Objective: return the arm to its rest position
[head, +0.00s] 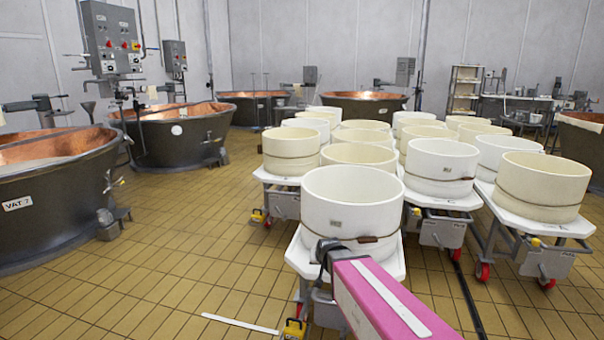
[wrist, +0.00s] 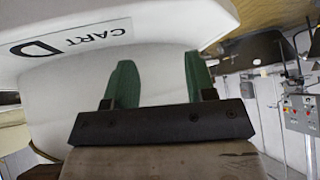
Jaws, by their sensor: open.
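My gripper (wrist: 158,88) shows in the wrist view with its two green fingers spread apart and nothing between them. A white surface labelled "CART D" (wrist: 70,42) lies just beyond the fingertips; I cannot tell whether they touch it. In the head view my pink arm (head: 385,300) reaches forward from the lower right, and its dark end is in front of the nearest white cart (head: 292,258). The gripper fingers are hidden in the head view. A large white tub (head: 352,205) with a brown band stands on that cart.
More carts with white tubs (head: 440,165) stand close behind and to the right. Copper-lined vats, including VAT 7 (head: 50,215), stand at the left and back. A control box (head: 112,40) hangs above them. The tiled floor (head: 180,235) between vats and carts is clear.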

